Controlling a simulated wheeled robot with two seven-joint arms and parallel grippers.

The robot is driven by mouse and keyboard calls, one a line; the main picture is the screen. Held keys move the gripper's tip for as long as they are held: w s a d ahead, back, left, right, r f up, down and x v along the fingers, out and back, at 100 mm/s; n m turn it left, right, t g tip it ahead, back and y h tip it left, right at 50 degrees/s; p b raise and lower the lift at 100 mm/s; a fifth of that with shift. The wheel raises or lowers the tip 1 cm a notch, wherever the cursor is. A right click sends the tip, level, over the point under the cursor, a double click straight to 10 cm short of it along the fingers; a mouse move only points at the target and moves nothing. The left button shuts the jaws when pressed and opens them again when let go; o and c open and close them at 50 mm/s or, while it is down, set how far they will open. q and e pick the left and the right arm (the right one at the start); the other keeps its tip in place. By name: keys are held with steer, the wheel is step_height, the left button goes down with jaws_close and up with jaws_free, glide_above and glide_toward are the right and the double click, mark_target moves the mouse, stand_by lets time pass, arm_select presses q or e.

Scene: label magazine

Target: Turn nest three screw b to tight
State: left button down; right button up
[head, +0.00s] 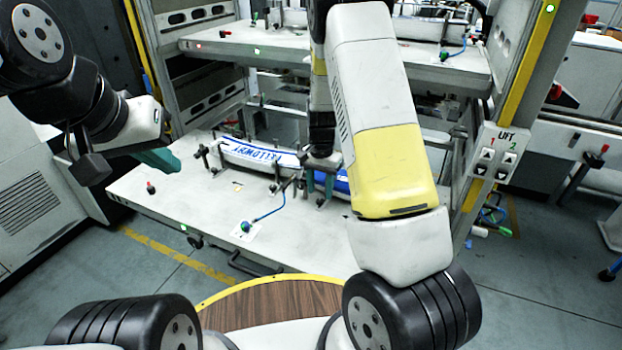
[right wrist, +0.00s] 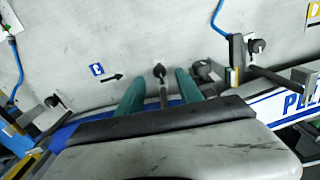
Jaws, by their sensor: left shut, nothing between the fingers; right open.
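My right gripper (right wrist: 160,82) is open, with its two teal fingers on either side of a screw with a black knob (right wrist: 159,70) and a thin metal shaft. The fingers look apart from the knob; I cannot tell whether they touch the shaft. No marking that names it screw b is readable. In the head view my right gripper (head: 320,184) is low over the front shelf (head: 160,197), and the arm hides much of the nest there. My left gripper (head: 160,160) is shut and empty, above the shelf's left side.
A white and blue label stack (head: 258,157) lies left of my right gripper in the head view. A blue tag (right wrist: 97,69) and a black arrow (right wrist: 112,77) mark the plate. More black knobs (right wrist: 257,46) stand nearby. A blue cable (head: 270,213) lies in front.

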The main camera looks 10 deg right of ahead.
steer(key=shift+r, duration=2.35)
step_height(320, 180, up, 18)
steer(key=n+t+y, duration=0.2)
steer(key=n+t, duration=0.1)
glide_above(320, 200)
steer(key=s+a, duration=0.1)
steer(key=s, duration=0.9)
steer(key=s+r+n+t, duration=0.3)
steer(key=s+r+n, duration=0.2)
steer(key=s, duration=1)
step_height(320, 200, up, 3)
steer(key=shift+a+f, duration=0.1)
steer(key=shift+a, duration=0.25)
